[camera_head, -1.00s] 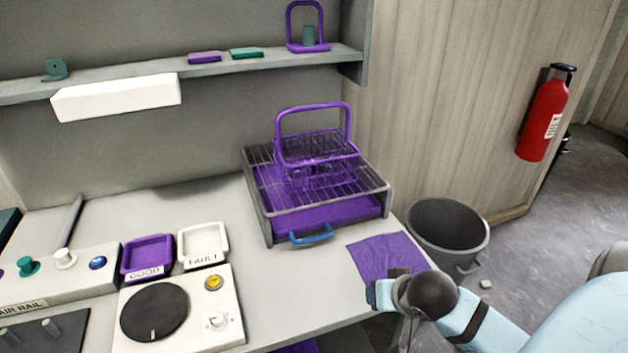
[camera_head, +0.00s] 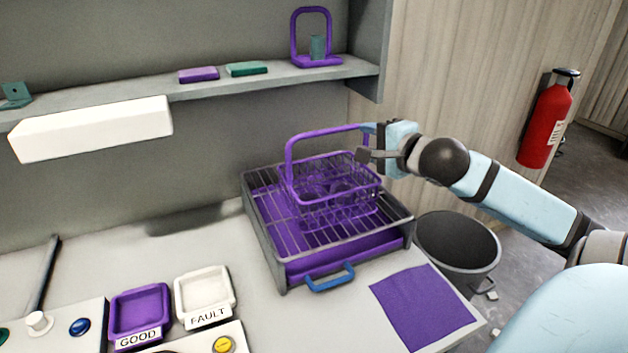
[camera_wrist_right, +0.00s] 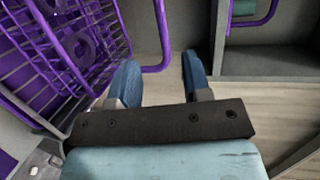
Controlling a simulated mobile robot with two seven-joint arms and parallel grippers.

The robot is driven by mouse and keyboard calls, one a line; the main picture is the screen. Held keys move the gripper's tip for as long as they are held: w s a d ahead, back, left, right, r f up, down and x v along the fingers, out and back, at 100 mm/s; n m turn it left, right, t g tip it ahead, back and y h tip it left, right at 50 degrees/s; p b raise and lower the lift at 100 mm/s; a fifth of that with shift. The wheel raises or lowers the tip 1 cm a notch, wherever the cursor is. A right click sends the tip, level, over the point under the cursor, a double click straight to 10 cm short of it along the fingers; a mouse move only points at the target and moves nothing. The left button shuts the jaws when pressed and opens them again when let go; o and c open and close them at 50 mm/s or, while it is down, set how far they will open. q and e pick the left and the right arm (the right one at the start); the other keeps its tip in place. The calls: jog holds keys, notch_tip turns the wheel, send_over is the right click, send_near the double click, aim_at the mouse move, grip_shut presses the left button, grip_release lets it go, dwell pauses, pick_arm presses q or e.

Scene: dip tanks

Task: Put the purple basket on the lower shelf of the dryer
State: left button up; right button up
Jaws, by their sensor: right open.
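The purple basket (camera_head: 330,190) is a wire basket with a tall purple handle (camera_head: 288,155), standing upright on the wire rack of a grey drip tray (camera_head: 300,262) with a blue front handle. Purple ring-like parts show inside it. My right gripper (camera_head: 367,142) is open at the right end of the basket's handle. In the right wrist view the gripper (camera_wrist_right: 160,78) has its fingers apart, with the handle (camera_wrist_right: 162,35) passing between the fingertips in the picture; contact cannot be told. I cannot make out the dryer in these views. My left gripper is not in view.
A wall shelf (camera_head: 280,80) holds small purple and green blocks and a purple frame. A purple cloth (camera_head: 422,305) lies at the bench's right. A grey bin (camera_head: 458,255) stands beyond. GOOD (camera_head: 140,310) and FAULT (camera_head: 204,295) trays are at the left.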

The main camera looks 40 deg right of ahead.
aim_at(334, 130)
jog(key=x, duration=0.7)
jog(key=shift+r, duration=0.1)
jog(key=shift+w, duration=0.6)
jog(key=shift+a+x, duration=0.15)
jog(key=shift+x, duration=0.7)
jog(key=shift+a+x, duration=0.1)
jog(key=shift+x, duration=0.75)
jog(key=shift+w+d+p, duration=0.1)
jog(key=shift+w+p, duration=0.25)
jog(key=shift+w, duration=0.25)
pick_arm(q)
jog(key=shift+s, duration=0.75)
pick_arm(e)
jog(key=shift+w+f, duration=0.3)
jog(key=shift+f, duration=0.05)
